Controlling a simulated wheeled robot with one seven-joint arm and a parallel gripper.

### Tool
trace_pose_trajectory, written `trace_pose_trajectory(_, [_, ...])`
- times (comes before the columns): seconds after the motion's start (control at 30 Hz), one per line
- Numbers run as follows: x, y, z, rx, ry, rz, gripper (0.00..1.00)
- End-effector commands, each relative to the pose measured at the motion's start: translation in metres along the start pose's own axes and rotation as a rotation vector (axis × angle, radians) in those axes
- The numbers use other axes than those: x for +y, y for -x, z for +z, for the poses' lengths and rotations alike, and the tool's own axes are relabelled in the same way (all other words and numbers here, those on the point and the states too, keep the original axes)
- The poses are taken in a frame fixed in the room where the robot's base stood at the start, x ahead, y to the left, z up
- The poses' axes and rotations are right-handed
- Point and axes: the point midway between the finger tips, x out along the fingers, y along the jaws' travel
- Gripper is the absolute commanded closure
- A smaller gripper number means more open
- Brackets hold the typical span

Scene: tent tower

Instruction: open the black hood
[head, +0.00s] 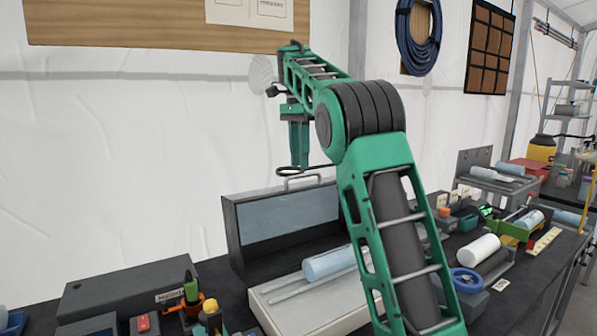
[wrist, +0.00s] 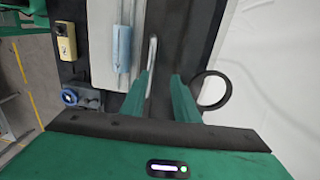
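The black hood (head: 236,240) stands on the dark bench against the tent wall, with a pale blue-grey pane (head: 290,215) in its upper part and a dark area below. A thin metal handle (head: 303,180) is at its top; it also shows as a light bar in the wrist view (wrist: 152,62). My gripper (head: 299,166) points down just above the handle. In the wrist view my gripper (wrist: 160,78) has its two green fingers apart, with the bar seen between them, nearer the left finger. Contact cannot be told. My arm hides the hood's right side.
A pale tray (head: 320,315) with a light blue cylinder (head: 328,263) and rods sits before the hood. A dark ring (wrist: 213,90) is right of my fingers. A grey case (head: 125,290) and small tools crowd the left; more items fill the right.

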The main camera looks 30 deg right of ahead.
Motion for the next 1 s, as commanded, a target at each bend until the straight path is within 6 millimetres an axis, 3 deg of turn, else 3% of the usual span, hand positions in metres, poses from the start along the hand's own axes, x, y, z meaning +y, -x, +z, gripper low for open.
trace_pose_trajectory(0.33, [0.001, 0.027, 0.000, -0.001, -0.001, 0.004, 0.72])
trace_pose_trajectory(1.0, [0.002, 0.029, -0.001, -0.002, -0.002, 0.006, 0.72])
